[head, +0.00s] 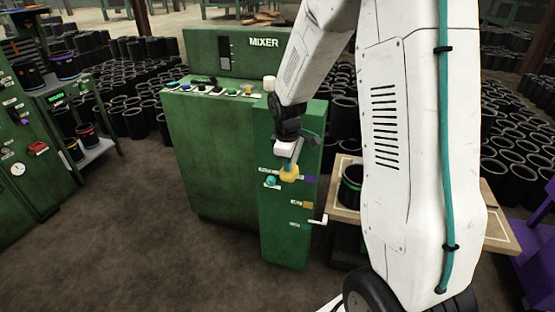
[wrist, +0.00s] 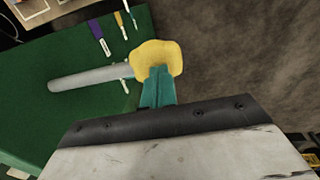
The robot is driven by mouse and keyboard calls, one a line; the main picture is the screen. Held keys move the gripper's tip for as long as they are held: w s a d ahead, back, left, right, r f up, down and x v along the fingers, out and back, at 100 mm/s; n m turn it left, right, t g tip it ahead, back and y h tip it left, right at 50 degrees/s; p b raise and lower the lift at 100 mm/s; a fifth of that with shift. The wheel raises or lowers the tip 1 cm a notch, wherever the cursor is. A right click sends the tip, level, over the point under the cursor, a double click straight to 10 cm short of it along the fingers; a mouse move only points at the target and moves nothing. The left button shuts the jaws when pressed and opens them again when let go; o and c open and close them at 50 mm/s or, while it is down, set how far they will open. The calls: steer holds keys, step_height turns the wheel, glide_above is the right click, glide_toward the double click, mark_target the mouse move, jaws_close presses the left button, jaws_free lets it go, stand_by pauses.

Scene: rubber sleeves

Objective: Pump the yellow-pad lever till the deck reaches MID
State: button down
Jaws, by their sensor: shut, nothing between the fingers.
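The yellow pad (head: 290,173) is on the front of the narrow green cabinet. In the wrist view the yellow pad (wrist: 165,54) sits at the end of a grey lever rod (wrist: 90,77). My gripper (head: 293,160) is shut and empty, its teal fingertips (wrist: 158,72) over the pad and seemingly touching it. The wooden deck (head: 343,214) stands right of the cabinet with a black sleeve on it. A pale pointer (head: 319,220) beside the deck is near the lowest, teal mark (head: 299,226), below the orange mark (head: 308,204) and purple mark (head: 310,179). Their lettering is too small to read.
The green MIXER console (head: 215,140) with buttons stands behind and left. Another green panel (head: 30,140) and a shelf are at far left. Floor in front is clear; stacked black sleeves fill the back.

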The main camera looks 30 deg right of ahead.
steer(key=f, duration=0.8)
steer(key=shift+w+d, duration=0.2)
steer(key=shift+d, duration=0.15)
steer(key=shift+s+f, duration=0.1)
steer(key=shift+f, duration=0.15)
steer(key=s+a+r, duration=0.2)
steer(key=r, duration=0.4)
steer(key=s+a+r, duration=0.2)
steer(key=a+r, duration=0.1)
steer(key=r, duration=0.3)
steer(key=shift+s+a+r, duration=0.15)
steer(key=shift+r, duration=0.25)
stand_by(0.3)
step_height(320, 180, up, 7)
steer(key=m, duration=0.1)
glide_above(288, 183)
steer(key=w+d, duration=0.2)
steer(key=shift+n+g+y, duration=0.4)
steer(key=shift+g+y, duration=0.1)
step_height(288, 183, up, 5)
steer(key=shift+w+r, duration=0.1)
